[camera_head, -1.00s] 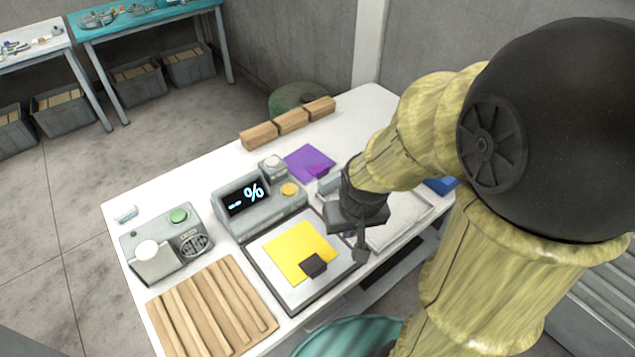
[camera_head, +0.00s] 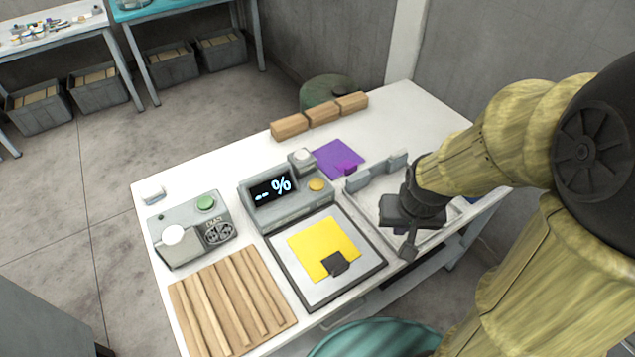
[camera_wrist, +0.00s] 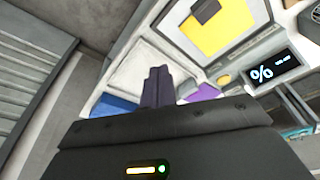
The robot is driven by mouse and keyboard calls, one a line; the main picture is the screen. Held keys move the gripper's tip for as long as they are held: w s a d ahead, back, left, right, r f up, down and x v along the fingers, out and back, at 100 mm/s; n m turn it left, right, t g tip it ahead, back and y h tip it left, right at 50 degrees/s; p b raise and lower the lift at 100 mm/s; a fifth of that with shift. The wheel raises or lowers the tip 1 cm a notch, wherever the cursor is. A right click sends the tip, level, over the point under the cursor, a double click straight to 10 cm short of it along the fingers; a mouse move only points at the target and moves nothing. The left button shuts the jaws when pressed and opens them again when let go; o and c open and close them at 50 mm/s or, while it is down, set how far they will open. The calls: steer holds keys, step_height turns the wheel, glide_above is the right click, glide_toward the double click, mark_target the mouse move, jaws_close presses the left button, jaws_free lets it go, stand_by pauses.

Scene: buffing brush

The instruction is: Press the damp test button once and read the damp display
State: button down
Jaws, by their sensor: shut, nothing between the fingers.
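The damp display (camera_head: 271,189) is a dark screen on a grey meter, showing dashes and a "%" sign. A round orange button (camera_head: 317,185) sits to its right; a white knob (camera_head: 302,157) stands behind. No readable label shows which is the test button. In the wrist view the display (camera_wrist: 272,72) is at the right, with the orange button (camera_wrist: 223,80) left of it. My gripper (camera_head: 407,252) is shut and empty, above the pale tray, right of the meter and apart from it. Its closed fingers (camera_wrist: 157,88) show in the wrist view.
A framed plate (camera_head: 373,262) with a yellow cloth (camera_head: 318,244) and dark block lies before the meter. A grey box with a green button (camera_head: 206,202) stands left, a slatted wooden board (camera_head: 232,300) below it. Wooden blocks (camera_head: 320,115) and a purple cloth (camera_head: 338,158) lie behind.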

steer(key=w+a+m+p, duration=0.2)
steer(key=w+m+p, duration=0.1)
steer(key=w, duration=0.5)
steer(key=m+t+y+p, duration=0.4)
steer(key=m+y+p, duration=0.3)
steer(key=m+p, duration=0.5)
glide_above(320, 185)
steer(key=b, duration=0.2)
step_height(320, 185, down, 5)
steer(key=m, duration=0.2)
steer(key=shift+a+r, duration=0.1)
step_height(320, 185, down, 9)
steer(key=b, duration=0.6)
steer(key=shift+b, duration=0.3)
steer(key=shift+f, duration=0.35)
